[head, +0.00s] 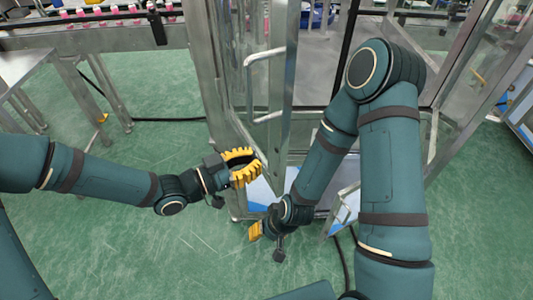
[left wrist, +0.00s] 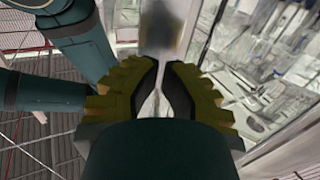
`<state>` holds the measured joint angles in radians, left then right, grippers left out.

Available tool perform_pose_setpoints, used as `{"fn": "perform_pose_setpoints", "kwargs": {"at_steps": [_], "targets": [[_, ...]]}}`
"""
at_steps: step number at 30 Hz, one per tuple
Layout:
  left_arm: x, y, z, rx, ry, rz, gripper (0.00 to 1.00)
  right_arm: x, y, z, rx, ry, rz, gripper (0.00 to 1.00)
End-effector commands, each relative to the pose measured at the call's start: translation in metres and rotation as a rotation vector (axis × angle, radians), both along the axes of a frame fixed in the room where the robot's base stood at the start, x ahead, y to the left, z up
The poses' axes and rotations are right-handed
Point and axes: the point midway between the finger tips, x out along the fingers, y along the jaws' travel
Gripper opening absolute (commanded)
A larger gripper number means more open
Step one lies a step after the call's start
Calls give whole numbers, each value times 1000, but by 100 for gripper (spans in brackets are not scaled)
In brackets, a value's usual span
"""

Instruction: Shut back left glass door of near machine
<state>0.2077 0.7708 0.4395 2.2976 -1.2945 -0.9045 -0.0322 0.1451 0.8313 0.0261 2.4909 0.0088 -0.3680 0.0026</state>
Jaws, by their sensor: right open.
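The near machine (head: 207,75) stands at top centre with metal posts and glass panels. A glass door with a metal frame (head: 292,55) and a bar handle (head: 249,85) stands at an angle to the machine front, seemingly ajar; its hinge side is unclear. My left gripper (head: 258,160), with yellow fingers, is below the handle, apart from it, near the door's lower part. In the left wrist view its fingertips (left wrist: 162,64) are close together with a narrow gap, and nothing is clearly held. My right gripper (head: 256,231) is low beside the machine's base, open and partly hidden by its wrist.
A conveyor (head: 95,38) with pink-topped items runs at the upper left. A metal table (head: 22,65) stands at the left edge. My right arm crosses in front of the machine's right side. The green floor (head: 150,240) at lower left is clear. A black cable lies on the floor.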

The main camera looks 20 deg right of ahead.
Motion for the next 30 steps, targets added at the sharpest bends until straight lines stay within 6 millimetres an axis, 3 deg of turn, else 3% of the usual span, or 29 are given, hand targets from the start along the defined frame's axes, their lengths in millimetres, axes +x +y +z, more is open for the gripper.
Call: {"fn": "perform_pose_setpoints", "kwargs": {"at_steps": [3,9,30], "targets": [[3,-19,0,0,0,-3,0,0,0,2,0,0,0,47],[7,-34,0,0,0,0,0,0,0,4,1,0,0,47],[13,-47,-2,1,-1,20,0,0,0,-3,0,0,0,47]]}}
